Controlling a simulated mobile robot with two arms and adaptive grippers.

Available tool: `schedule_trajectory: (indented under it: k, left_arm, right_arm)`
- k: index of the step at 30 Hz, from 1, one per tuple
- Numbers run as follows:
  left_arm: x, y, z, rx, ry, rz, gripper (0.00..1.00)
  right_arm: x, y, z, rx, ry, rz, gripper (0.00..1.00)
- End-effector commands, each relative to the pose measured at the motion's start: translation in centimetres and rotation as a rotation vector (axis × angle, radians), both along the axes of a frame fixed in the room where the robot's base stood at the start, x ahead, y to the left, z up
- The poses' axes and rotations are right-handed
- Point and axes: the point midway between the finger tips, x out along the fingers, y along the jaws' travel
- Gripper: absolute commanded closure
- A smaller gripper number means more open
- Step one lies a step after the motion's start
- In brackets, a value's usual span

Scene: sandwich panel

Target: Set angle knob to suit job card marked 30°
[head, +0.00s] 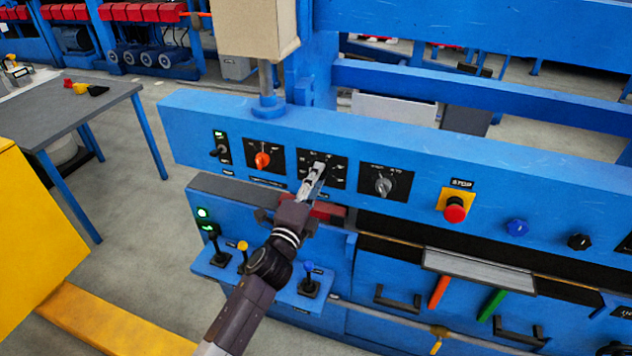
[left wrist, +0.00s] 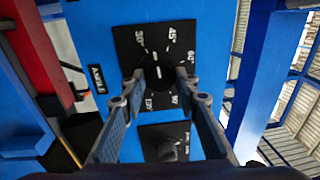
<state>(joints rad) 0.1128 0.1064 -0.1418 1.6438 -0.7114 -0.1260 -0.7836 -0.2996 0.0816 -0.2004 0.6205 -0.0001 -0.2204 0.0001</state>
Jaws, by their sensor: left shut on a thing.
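The angle knob (left wrist: 156,73) is black, on a black dial plate (left wrist: 126,45) with white marks including 30°, 45°, 60° and 90°, and the word ANGLE at its side. A white line on the knob points roughly between 30° and 45° in the left wrist view; its exact setting is hard to read. My left gripper (left wrist: 158,88) is shut on the knob, with one finger on each side. No job card can be made out. My right gripper is out of view.
An orange-red knob (head: 262,160) is left of the angle dial and a grey knob (head: 383,185) right of it. A red stop button (head: 455,210) is further right. A grey table (head: 60,110) is at the left.

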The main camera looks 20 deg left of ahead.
Motion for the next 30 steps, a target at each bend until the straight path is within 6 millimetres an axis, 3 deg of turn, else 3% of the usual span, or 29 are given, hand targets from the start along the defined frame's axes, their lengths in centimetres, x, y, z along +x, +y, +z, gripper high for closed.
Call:
schedule_trajectory:
  k: [12,30]
  left_arm:
    - [-0.04,-0.05,-0.19,-0.235,0.012,0.001,0.96]
    - [-0.05,-0.07,-0.20,-0.286,0.013,0.001,0.96]
  right_arm:
    - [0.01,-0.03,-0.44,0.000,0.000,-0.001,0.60]
    - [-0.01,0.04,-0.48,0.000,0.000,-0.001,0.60]
